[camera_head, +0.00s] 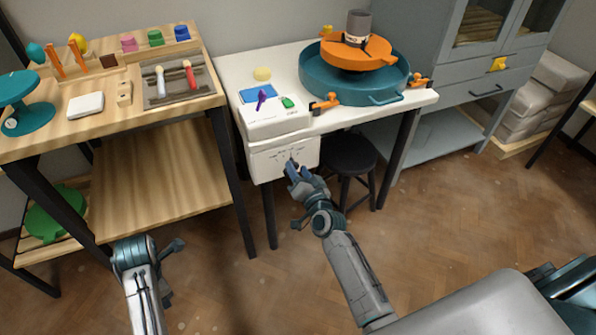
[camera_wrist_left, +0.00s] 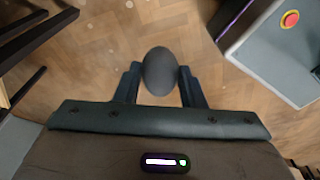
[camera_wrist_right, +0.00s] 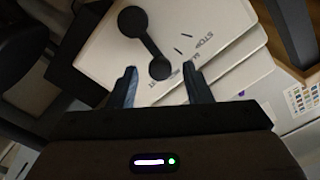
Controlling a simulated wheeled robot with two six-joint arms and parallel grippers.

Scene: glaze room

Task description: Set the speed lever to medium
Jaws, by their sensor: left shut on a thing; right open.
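The speed lever (camera_wrist_right: 147,38) is dark with a larger and a smaller round end, on a white panel (camera_wrist_right: 215,25) in the right wrist view. The word STOP is readable beside it; other marks are partly hidden or too small to read. In the head view the panel (camera_head: 268,163) is the front of a white box under the white table. My right gripper (camera_head: 291,166) is open in front of it. In the right wrist view my fingers (camera_wrist_right: 160,78) stand either side of the lever's smaller end. My left gripper (camera_wrist_left: 160,88) is shut on a dark egg-shaped thing (camera_wrist_left: 159,70).
The white table (camera_head: 237,68) carries a teal basin (camera_head: 315,88) and orange clamps. A black stool (camera_head: 350,153) stands under it, right of the panel. A wooden workbench (camera_head: 140,95) stands at left, a grey cabinet (camera_head: 430,95) at right. The floor in front is clear.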

